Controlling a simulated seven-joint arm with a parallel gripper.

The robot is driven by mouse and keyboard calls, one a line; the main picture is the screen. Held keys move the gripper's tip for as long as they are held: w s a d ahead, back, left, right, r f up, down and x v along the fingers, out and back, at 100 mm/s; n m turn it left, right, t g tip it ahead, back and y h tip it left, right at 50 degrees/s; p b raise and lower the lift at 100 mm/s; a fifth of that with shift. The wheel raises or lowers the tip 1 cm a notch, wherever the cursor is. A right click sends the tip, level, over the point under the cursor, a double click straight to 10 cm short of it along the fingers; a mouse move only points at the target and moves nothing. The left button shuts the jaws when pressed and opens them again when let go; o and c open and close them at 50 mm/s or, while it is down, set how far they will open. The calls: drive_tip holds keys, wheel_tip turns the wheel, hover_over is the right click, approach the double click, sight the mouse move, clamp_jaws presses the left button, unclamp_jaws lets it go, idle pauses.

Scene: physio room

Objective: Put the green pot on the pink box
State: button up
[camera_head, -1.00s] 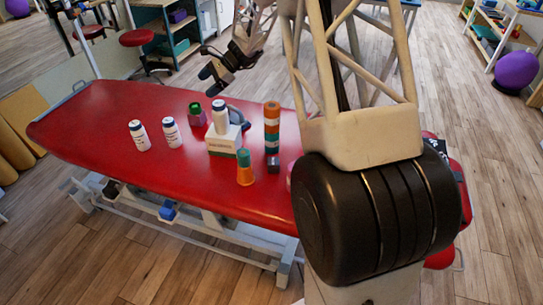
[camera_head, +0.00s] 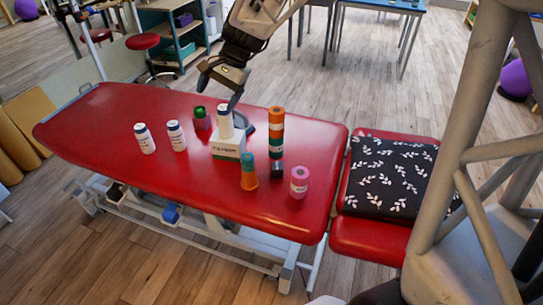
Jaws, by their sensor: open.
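A small green pot (camera_head: 199,111) shows toward the back of the red couch. It appears directly above a small dark pink-purple box (camera_head: 203,124); at this size I cannot tell whether it rests on the box or stands behind it. My gripper (camera_head: 219,91) is open with nothing between its fingers. It hangs above and just behind the green pot and a white bottle (camera_head: 225,122), its fingers pointing down. One fingertip is close to the bottle's top in the picture; I cannot tell whether they touch.
The bottle stands on a white box (camera_head: 228,148). Two white bottles (camera_head: 145,139) (camera_head: 176,136) stand left. The couch's left end (camera_head: 85,125) is clear.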

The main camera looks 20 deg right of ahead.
drive_tip(key=s+d+n+t+h, duration=0.1)
drive_tip(key=s+n+h, duration=0.4)
drive_tip(key=s, duration=2.3)
drive_tip(key=shift+s+d+r+n+t+h, duration=0.2)
drive_tip(key=shift+s+d+n+t+h, duration=0.35)
drive_tip(key=shift+n, duration=1.15)
drive_tip(key=shift+w+d, duration=0.15)
drive_tip(key=shift+w, duration=0.05)
